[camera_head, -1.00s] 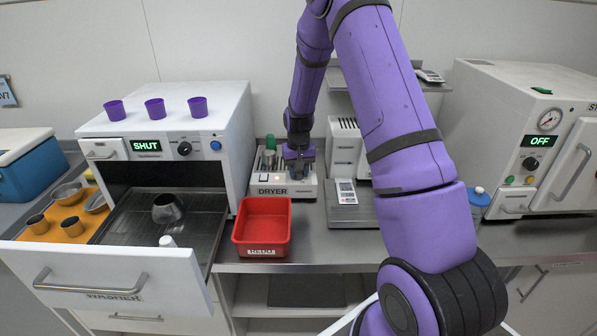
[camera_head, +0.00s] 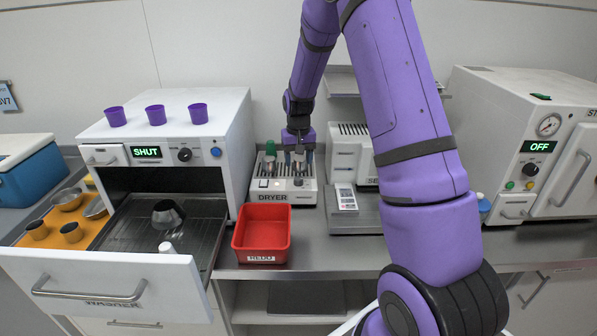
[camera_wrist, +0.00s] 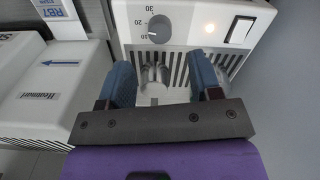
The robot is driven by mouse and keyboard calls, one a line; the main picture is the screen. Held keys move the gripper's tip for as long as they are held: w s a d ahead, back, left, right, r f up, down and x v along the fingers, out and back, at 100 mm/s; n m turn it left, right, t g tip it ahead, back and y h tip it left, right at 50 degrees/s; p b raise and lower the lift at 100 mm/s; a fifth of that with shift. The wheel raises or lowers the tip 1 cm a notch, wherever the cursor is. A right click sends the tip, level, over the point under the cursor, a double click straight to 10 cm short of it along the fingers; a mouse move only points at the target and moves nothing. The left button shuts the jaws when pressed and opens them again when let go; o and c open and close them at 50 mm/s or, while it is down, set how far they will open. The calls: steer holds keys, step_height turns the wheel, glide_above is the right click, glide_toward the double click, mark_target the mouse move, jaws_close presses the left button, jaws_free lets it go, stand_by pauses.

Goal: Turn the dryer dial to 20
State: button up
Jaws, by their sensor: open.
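The dryer (camera_head: 274,197) is a white box on the counter. Its dial is a round grey knob (camera_wrist: 158,28) in the wrist view, with 30, 20 and 10 printed beside it. I cannot tell exactly which mark the dial points at. In the head view the dial is a small dark knob (camera_head: 298,182) on the front. My gripper (camera_wrist: 162,82) is open above the dryer, its blue fingers apart from the dial.
A green-topped item (camera_head: 270,148) stands on the dryer near my gripper. A red bin (camera_head: 263,257) is in front, the washer (camera_head: 235,130) stands left with its drawer open, and a scale (camera_head: 352,218) is right.

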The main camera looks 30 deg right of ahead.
steer(key=shift+r, duration=1.9)
step_height(320, 180, up, 10)
steer(key=n+t, duration=0.1)
glide_above(299, 178)
steer(key=s+a, duration=0.5)
steer(key=s+a+r+n+t, duration=0.1)
steer(key=s+a+r, duration=0.3)
steer(key=s+r, duration=0.4)
steer(key=s+a+r+n+t, duration=0.1)
steer(key=s+a+r, duration=0.1)
steer(key=s, duration=0.8)
steer(key=s+a+r+n+t, duration=0.1)
steer(key=s+a+r+t, duration=0.1)
steer(key=s, duration=0.9)
steer(key=shift+s+a+r, duration=0.15)
steer(key=shift+a+r, duration=0.3)
steer(key=shift+a, duration=0.85)
